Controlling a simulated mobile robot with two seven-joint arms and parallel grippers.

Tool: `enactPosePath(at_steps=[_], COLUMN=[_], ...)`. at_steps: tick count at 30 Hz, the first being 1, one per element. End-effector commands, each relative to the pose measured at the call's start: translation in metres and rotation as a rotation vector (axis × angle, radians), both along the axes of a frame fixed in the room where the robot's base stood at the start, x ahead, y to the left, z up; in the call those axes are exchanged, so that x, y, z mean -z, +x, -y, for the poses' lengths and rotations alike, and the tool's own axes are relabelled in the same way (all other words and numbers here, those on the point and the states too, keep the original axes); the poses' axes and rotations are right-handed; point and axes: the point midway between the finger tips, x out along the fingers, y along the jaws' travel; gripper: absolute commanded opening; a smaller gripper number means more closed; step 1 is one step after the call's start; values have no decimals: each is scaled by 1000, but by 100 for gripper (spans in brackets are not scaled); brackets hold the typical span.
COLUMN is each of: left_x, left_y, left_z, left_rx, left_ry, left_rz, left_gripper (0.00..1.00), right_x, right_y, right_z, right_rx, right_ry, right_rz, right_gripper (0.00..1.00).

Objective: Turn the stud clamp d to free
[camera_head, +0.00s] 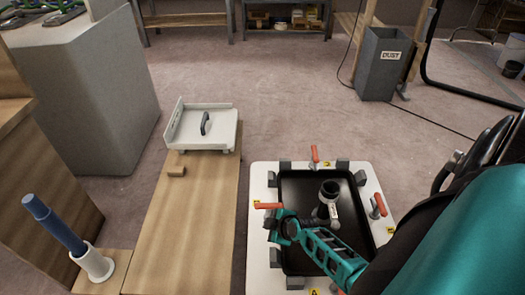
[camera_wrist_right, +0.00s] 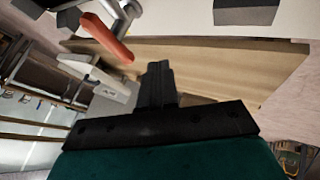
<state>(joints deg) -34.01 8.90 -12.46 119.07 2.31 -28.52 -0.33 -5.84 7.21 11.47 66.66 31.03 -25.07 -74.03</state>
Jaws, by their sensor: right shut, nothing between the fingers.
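A stud clamp with an orange handle (camera_head: 268,206) sits at the left edge of the white board (camera_head: 258,262), beside a small yellow label whose letter is too small to read. Its handle lies sideways. Other clamps have orange handles at the board's far edge (camera_head: 314,154) and right edge (camera_head: 379,204). I cannot tell for sure which is clamp d. My right gripper (camera_head: 272,226) is just on the near side of the left clamp, partly hidden by its own arm. In the right wrist view an orange handle (camera_wrist_right: 108,40) is ahead of the shut, empty fingers (camera_wrist_right: 155,72), apart from them.
A black tray (camera_head: 290,185) lies on the board, with a dark cup-like part (camera_head: 329,190) over it. A dust bin (camera_head: 383,65) stands at the back right. The floor between is clear.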

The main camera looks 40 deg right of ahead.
Motion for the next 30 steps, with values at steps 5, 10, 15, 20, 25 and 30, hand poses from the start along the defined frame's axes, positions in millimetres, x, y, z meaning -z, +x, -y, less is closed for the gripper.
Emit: enactPosePath(at_steps=[5, 10, 15, 20, 25, 30], left_x=[20, 14, 11, 12, 12, 12], left_y=[0, 6, 9, 9, 9, 10], left_z=[6, 15, 18, 18, 17, 16], left_rx=[13, 18, 21, 22, 20, 19], left_ry=[-11, -31, -40, -38, -37, -35], left_rz=[-11, 0, 11, 7, 7, 9], left_gripper=[43, 43, 43, 43, 43, 43], right_x=[37, 40, 36, 34, 34, 34], right_y=[27, 48, 61, 65, 65, 65], right_z=[0, 10, 22, 26, 26, 26], right_rx=[2, 2, 0, 0, 0, 1], right_ry=[2, -1, -1, -1, 0, 0], right_rz=[2, 4, 2, 1, 0, 1], right_gripper=[0, 0, 0, 0, 0, 0])
